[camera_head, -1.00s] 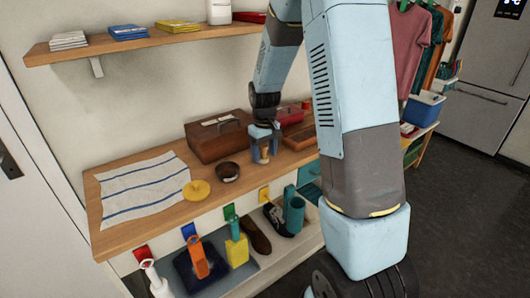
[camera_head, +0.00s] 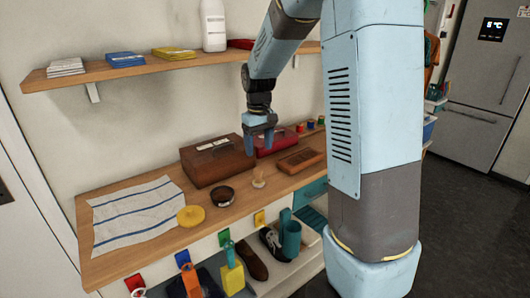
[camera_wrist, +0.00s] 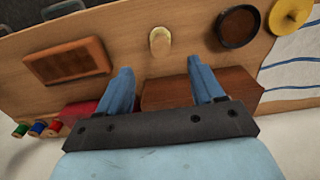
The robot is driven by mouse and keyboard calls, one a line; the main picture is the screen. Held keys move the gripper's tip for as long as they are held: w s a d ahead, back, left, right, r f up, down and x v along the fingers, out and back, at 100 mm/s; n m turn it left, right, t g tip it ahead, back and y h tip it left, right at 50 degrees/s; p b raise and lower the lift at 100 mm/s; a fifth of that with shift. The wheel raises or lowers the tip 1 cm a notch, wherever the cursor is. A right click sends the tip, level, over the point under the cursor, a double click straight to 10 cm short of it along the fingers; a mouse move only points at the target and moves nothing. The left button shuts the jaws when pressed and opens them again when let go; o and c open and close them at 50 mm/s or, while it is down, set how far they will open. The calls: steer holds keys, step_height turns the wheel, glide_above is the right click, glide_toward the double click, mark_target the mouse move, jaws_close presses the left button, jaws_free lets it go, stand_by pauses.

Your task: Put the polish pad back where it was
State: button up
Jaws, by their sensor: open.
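A small pale wooden piece with a knob (camera_head: 258,177), which looks like the polish pad, stands upright on the wooden counter (camera_head: 130,250). It shows as a cream oval in the wrist view (camera_wrist: 160,42). A yellow round disc with a knob (camera_head: 190,216) lies by the striped cloth; I cannot tell for certain which of the two is the pad. My gripper (camera_head: 259,150) is open, empty and pointing down, above and apart from the pale piece. In the wrist view its two fingers (camera_wrist: 158,68) are spread wide with nothing between them.
A dark round bowl (camera_head: 222,196) stands just left of the pale piece. A brown box (camera_head: 216,160) and a red box (camera_head: 278,142) stand behind, and a brown tray (camera_head: 300,160) lies right.

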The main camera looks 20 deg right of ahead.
steer(key=s+r+m+t, duration=0.2)
steer(key=s+r+t, duration=0.1)
steer(key=s+r, duration=0.95)
steer(key=s+m+t, duration=0.1)
steer(key=s+t, duration=0.1)
steer(key=s, duration=1.3)
steer(key=shift+d+r+m+t, duration=0.15)
steer(key=shift+r+m+t, duration=0.15)
